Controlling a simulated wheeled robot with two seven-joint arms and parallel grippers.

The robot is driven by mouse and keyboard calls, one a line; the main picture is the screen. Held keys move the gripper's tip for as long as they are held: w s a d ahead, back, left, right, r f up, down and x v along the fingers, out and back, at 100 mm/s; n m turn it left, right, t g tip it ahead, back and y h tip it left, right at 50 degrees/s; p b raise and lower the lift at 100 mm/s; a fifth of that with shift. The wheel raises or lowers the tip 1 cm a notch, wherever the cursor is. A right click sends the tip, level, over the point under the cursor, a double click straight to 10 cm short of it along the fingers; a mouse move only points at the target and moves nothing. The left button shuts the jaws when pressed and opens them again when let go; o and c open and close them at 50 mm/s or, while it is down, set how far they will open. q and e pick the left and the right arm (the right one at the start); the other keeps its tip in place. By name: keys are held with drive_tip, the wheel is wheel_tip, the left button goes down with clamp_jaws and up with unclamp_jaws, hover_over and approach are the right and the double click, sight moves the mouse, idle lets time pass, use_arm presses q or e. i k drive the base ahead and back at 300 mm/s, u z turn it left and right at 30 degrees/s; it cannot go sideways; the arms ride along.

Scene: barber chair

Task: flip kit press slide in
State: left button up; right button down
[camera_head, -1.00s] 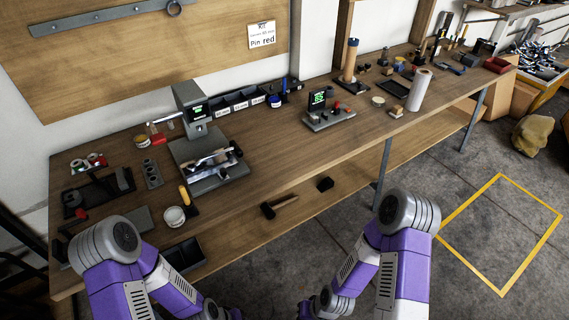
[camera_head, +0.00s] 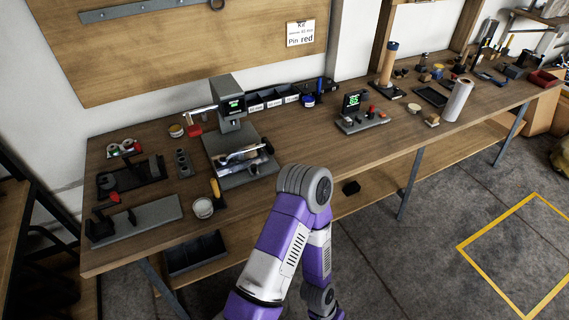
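A purple and white arm of mine (camera_head: 285,235) rises at the bottom middle, in front of the bench edge. Both grippers are out of the frame.
Left of the press are a dark holder (camera_head: 131,177), a grey plate (camera_head: 146,217), a round tin (camera_head: 203,208) and a yellow-handled tool (camera_head: 216,190). A control box (camera_head: 363,122) and a white cylinder (camera_head: 458,100) stand to the right.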

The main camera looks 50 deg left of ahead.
sight(250, 161)
drive_tip(key=k, duration=1.05)
drive_tip(key=u, duration=1.75)
drive_tip(key=i, duration=0.4)
drive_tip(key=z, duration=0.05)
